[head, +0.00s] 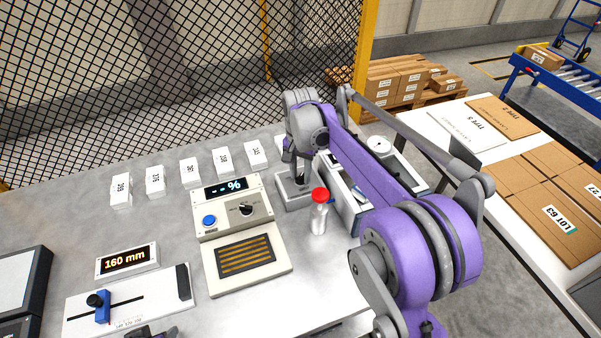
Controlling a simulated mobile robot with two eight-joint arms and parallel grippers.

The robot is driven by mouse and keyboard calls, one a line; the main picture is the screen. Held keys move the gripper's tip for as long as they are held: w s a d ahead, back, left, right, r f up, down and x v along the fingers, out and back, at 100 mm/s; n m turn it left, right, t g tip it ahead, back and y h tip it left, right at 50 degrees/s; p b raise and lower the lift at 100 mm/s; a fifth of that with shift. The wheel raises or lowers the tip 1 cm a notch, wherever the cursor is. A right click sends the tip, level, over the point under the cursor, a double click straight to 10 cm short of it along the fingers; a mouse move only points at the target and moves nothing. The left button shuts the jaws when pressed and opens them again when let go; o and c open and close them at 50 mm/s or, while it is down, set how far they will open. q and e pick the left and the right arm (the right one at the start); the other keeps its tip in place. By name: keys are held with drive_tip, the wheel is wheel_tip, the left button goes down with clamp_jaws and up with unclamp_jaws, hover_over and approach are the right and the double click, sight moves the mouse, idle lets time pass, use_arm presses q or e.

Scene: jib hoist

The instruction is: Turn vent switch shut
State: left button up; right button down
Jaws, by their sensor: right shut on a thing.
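My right gripper (299,178) points down over a small grey box (291,203) at the middle of the bench. It is shut on a small part at the top of that box, mostly hidden by the fingers. This part is likely the vent switch, but its turn position cannot be read. A dark piece at the bottom edge may be the tip of my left gripper (152,332); its jaws cannot be made out.
A red-capped bottle (319,215) stands close to the right of the grey box. White labelled blocks (189,172) line the back. A slider gauge (130,303) lies front left.

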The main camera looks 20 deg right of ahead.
sight(300, 177)
drive_tip(key=c, duration=0.6)
unclamp_jaws()
drive_tip(key=shift+o, duration=0.2)
use_arm(q)
drive_tip(key=shift+w+r+p, duration=0.2)
drive_tip(key=shift+r+p, duration=0.15)
drive_tip(key=shift+r, duration=0.15)
use_arm(e)
wheel_tip(300, 177, up, 11)
drive_tip(key=shift+f, duration=0.15)
